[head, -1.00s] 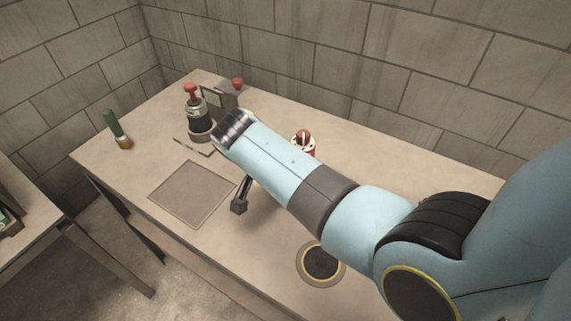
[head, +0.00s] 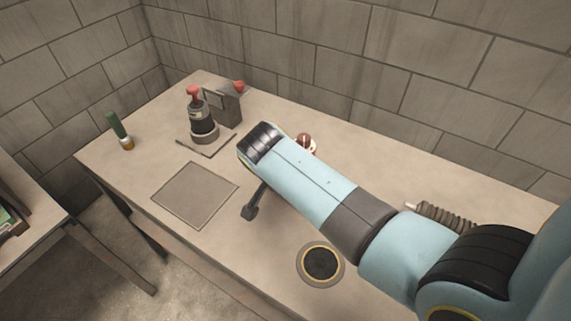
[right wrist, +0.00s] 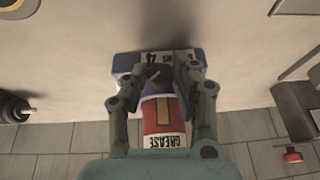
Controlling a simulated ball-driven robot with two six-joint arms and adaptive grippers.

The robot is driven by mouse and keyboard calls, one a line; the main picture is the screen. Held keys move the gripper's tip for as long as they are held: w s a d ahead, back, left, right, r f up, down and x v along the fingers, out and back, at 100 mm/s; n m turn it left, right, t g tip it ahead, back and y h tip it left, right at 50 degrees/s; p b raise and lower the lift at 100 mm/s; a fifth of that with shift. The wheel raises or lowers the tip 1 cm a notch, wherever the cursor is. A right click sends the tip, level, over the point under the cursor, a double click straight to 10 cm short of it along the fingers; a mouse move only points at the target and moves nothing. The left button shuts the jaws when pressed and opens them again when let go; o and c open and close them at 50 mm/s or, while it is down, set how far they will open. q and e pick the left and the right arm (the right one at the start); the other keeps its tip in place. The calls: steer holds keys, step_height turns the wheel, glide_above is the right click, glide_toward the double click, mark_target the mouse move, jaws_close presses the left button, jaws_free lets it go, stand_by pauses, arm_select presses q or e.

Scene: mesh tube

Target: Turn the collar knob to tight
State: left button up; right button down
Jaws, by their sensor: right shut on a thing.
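A red and blue cylinder (right wrist: 162,118) marked GREASE shows between the fingers. In the head view a red and white thing (head: 307,143) shows just behind my right arm, mostly hidden. My right fingertips are hidden by the arm there. My left gripper is in neither view.
A black and silver cylinder with a red top (head: 202,120) stands on a plate, beside a grey bracket (head: 228,103) with a red knob. A green-handled tool (head: 117,125) stands at left. A ribbed dark tube (head: 446,215) lies at right. A flat square panel (head: 195,193) is clear.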

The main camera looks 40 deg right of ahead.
steer(key=shift+s+d+t+y, duration=0.15)
steer(key=shift+t+y, duration=0.25)
steer(key=shift+t, duration=0.4)
steer(key=shift+s+f+m+t, duration=0.15)
steer(key=shift+m+t, duration=0.25)
steer(key=shift+t, duration=0.5)
steer(key=t+b, duration=0.1)
steer(key=t+y+b, duration=0.1)
steer(key=shift+s+f+m+t, duration=0.15)
steer(key=shift+f+m+t, duration=0.05)
steer(key=shift+m+t, duration=0.1)
steer(key=shift+t+y+b, duration=0.4)
steer(key=shift+t+b, duration=0.4)
steer(key=shift+b, duration=0.05)
steer(key=shift+r, duration=0.1)
steer(key=c, duration=1.1)
jaws_free()
steer(key=shift+o, duration=0.2)
